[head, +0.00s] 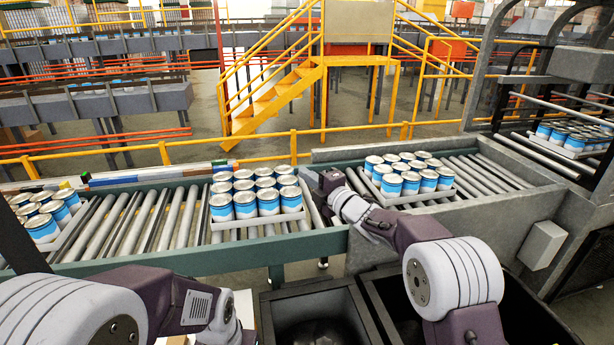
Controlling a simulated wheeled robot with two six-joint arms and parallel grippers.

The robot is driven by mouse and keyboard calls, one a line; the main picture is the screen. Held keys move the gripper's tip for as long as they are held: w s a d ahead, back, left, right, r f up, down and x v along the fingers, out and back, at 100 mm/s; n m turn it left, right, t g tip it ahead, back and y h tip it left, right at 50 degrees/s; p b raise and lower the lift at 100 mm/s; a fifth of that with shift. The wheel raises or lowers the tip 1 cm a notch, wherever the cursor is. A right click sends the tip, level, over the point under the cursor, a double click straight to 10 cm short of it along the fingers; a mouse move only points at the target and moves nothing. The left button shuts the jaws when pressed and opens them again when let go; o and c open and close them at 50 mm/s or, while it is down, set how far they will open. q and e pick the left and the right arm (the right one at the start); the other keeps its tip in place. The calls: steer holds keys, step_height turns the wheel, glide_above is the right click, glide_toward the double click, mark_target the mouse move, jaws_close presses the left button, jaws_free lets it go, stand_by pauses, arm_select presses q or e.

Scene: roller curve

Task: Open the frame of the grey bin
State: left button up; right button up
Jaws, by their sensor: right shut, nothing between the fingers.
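Two dark open-topped bins stand at the bottom of the head view, in front of the conveyor. The left one (313,287) looks dark grey. The other bin (368,287) is to its right, partly hidden by my right arm. I cannot tell which is the grey bin or make out a separate movable frame. My right gripper (322,181) is shut and empty, above the roller conveyor between two trays of cans, beyond the bins. My left arm comes in at the bottom left; its gripper is not in view.
The roller conveyor (150,222) carries blue-and-white cans (257,198) on a tray. Another can group (408,180) stands just right of my right gripper. A grey machine frame (490,80) rises at the right. Yellow stairs (265,105) and railings stand behind.

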steer(key=o, duration=0.8)
steer(key=shift+c, duration=0.2)
steer(key=b+v, duration=0.4)
steer(key=v, duration=0.5)
steer(key=shift+d, duration=0.1)
jaws_close()
